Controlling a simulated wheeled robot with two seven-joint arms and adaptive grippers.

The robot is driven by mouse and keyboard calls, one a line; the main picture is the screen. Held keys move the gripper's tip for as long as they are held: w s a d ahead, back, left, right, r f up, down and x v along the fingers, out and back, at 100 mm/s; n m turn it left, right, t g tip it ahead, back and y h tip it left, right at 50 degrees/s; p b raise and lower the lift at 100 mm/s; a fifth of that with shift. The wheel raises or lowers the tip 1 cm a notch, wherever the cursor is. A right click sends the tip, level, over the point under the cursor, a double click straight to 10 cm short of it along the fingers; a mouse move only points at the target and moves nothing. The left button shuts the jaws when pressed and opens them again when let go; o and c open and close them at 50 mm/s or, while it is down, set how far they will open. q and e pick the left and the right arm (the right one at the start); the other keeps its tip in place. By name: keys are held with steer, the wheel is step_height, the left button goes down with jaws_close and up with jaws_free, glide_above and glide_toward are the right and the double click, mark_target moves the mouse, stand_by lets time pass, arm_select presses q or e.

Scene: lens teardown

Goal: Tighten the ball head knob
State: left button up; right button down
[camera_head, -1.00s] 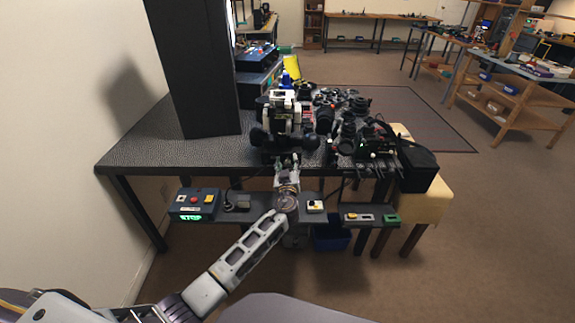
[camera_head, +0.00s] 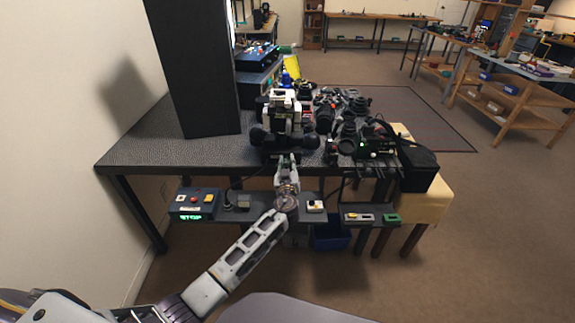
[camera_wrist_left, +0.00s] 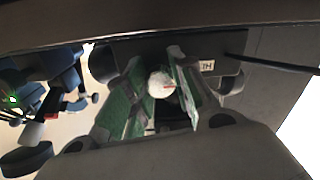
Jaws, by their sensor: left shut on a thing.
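My left gripper (camera_head: 287,160) reaches up to the front edge of the dark bench, just below a black and white device (camera_head: 283,110) with round black ends. In the left wrist view its green-padded fingers (camera_wrist_left: 160,92) are shut on a small round white knob (camera_wrist_left: 158,84) with a red mark. A dark body with a label reading like "TH" (camera_wrist_left: 207,66) is behind the knob. In the head view the gripper hides the knob. My right gripper is not in view.
Lenses and camera parts (camera_head: 345,115) crowd the bench right of the device. A tall black panel (camera_head: 195,70) stands at left. A low shelf holds a control box (camera_head: 195,203) reading "STOP" and several switches. A black bag (camera_head: 418,165) is at right.

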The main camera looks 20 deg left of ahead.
arm_select(q)
steer(key=shift+f, duration=0.1)
steer(key=m+b, duration=0.2)
steer(key=m, duration=0.1)
steer(key=shift+m, duration=0.7)
steer(key=m+b, duration=0.1)
steer(key=m, duration=0.2)
steer(key=shift+m, duration=0.4)
steer(key=m, duration=0.3)
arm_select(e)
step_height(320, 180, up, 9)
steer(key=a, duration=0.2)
arm_select(q)
steer(key=m+p, duration=0.1)
steer(key=m, duration=0.2)
steer(key=shift+m, duration=0.4)
steer(key=shift+m+p, duration=0.45)
steer(key=shift+m, duration=0.75)
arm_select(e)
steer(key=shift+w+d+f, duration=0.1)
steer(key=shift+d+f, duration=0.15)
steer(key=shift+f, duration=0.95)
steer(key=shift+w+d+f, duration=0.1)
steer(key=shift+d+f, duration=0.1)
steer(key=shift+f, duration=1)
